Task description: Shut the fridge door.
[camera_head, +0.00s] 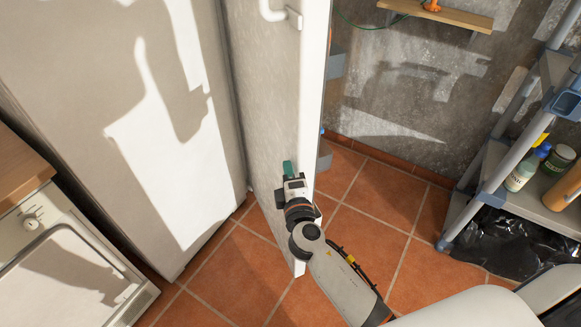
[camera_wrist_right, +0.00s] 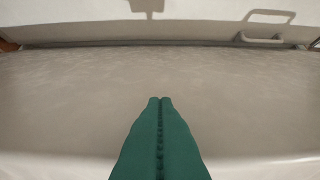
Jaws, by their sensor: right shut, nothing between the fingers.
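The fridge door (camera_head: 265,110) stands open as a tall white panel, its near edge toward me. A handle (camera_head: 280,12) is on its left face near the top; a handle also shows in the right wrist view (camera_wrist_right: 262,39). Grey-blue pieces like door shelves stick out behind its right edge. A tall white body (camera_head: 130,90), apparently the fridge, stands to its left. My right gripper (camera_head: 288,168) is shut and empty, its teal fingers at the door's left face, low down. The fingers (camera_wrist_right: 160,99) point at a pale surface; I cannot tell whether they touch. My left gripper is not in view.
A metal shelf rack (camera_head: 497,155) with bottles (camera_head: 527,167) and a black bag (camera_head: 510,243) stands at the right. A white appliance (camera_head: 70,265) under a wooden top is at the lower left. A wooden wall shelf (camera_head: 440,14) is at the back. Tiled floor right of the door is clear.

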